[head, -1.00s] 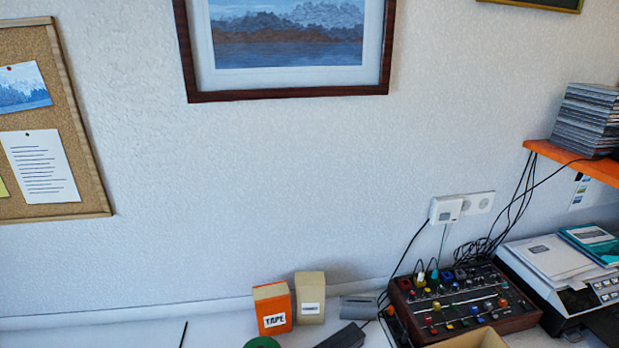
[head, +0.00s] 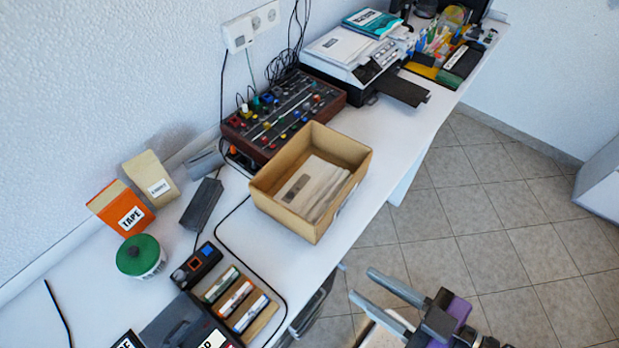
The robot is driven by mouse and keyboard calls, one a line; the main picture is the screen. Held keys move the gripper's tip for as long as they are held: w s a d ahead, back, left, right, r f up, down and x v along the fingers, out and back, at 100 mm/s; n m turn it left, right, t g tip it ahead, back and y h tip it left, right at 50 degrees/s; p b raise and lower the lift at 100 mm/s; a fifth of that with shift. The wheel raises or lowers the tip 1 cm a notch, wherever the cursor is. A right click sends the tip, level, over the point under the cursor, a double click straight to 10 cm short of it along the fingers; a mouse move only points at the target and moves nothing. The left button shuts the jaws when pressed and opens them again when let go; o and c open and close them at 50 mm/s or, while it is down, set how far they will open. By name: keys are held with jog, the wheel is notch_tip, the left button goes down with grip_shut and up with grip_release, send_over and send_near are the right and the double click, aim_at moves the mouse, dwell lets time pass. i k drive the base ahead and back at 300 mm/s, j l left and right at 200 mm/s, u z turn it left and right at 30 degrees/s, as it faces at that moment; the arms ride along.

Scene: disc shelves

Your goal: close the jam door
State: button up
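No door marked jam can be made out in the head view. My gripper (head: 361,284) is at the lower right, beyond the desk's front edge and over the tiled floor. Its two grey fingers point left toward the desk and are apart, with nothing seen between them. A dark object (head: 318,305) shows partly below the desk edge, left of my gripper; I cannot tell what it is.
The white desk (head: 385,150) holds a cardboard box (head: 285,205), a mixer (head: 285,115), a printer (head: 345,55), a green-lidded jar (head: 140,257) and an orange tape box (head: 121,208). Tiled floor (head: 490,200) is open at right. A pale cabinet (head: 600,190) stands at the right edge.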

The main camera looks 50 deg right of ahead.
aim_at(417, 57)
jog(key=l, duration=0.75)
jog(key=k+l, duration=0.15)
jog(key=l, duration=1.4)
jog(key=k+l, duration=0.1)
jog(key=l, duration=0.65)
jog(key=k+l, duration=0.2)
jog(key=l, duration=0.2)
jog(key=k+l, duration=0.2)
jog(key=l, duration=0.2)
jog(key=k+l, duration=0.25)
jog(key=l, duration=0.15)
jog(key=l+u, duration=0.05)
